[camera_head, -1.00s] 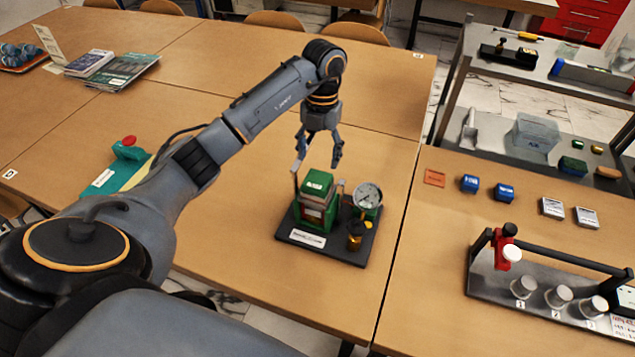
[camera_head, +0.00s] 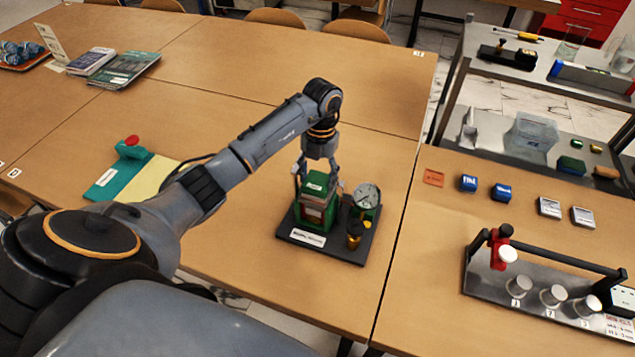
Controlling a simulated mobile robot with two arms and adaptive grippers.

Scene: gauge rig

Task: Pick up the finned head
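The gauge rig is a dark base plate (camera_head: 345,247) on the table with a green block, a gauge and a brass-and-black fitting. The green block's upper part, which appears to be the finned head (camera_head: 315,185), has a pale label on top; fins are too small to make out. My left gripper (camera_head: 318,178) points down over it, its fingers apart at either side of the green top. Whether the fingers touch it I cannot tell. My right gripper is out of view.
A round gauge (camera_head: 367,196) stands close right of the green block, with a brass-and-black fitting (camera_head: 355,232) in front. A teal box with a red button (camera_head: 132,142) lies left. A rack with metal cups (camera_head: 519,285) is on the right table. The table behind the rig is clear.

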